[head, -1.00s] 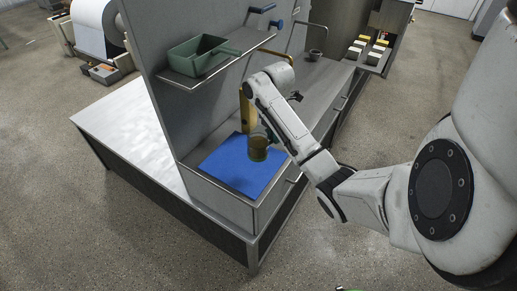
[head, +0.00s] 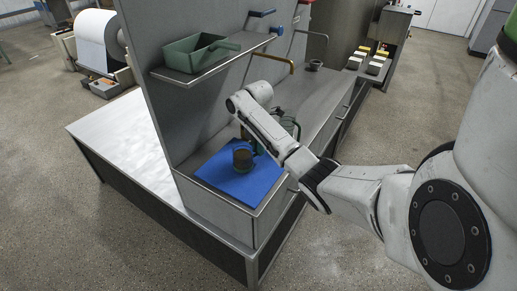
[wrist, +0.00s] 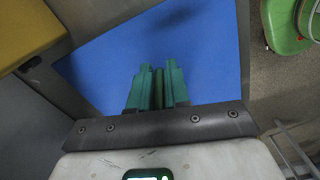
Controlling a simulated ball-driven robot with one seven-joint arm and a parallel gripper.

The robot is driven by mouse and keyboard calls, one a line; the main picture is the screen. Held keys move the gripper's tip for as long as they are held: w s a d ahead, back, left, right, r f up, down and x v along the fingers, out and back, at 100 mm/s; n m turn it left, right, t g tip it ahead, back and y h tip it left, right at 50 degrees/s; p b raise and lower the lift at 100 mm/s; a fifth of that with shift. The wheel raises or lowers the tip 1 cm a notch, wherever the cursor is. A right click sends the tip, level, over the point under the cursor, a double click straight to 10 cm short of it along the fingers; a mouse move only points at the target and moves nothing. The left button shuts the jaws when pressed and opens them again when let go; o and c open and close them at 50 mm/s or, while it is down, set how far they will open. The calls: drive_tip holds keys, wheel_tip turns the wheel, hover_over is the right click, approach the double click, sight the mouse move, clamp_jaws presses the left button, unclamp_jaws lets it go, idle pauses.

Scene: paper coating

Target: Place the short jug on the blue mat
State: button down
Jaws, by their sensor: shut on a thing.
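The short jug (head: 243,157), dark and seemingly see-through, stands upright over the blue mat (head: 246,188) in the head view. I cannot tell whether its base touches the mat. The mat also fills the middle of the wrist view (wrist: 100,68). In the wrist view my gripper (wrist: 159,70) has its green fingers almost together, over the mat. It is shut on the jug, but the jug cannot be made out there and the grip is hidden. In the head view the fingers are not clearly visible behind my arm.
A shelf with a green tray (head: 197,55) hangs above and behind the mat. A tall grey panel (head: 160,105) rises at the left of the mat. A small dark cup (head: 315,64) stands farther back on the counter. A yellow surface (wrist: 35,28) is at upper left in the wrist view.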

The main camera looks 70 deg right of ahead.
drive_tip(key=shift+f, duration=0.35)
drive_tip(key=shift+f, duration=0.1)
drive_tip(key=c, duration=1.1)
unclamp_jaws()
wheel_tip(320, 180, up, 8)
drive_tip(key=shift+f, duration=0.15)
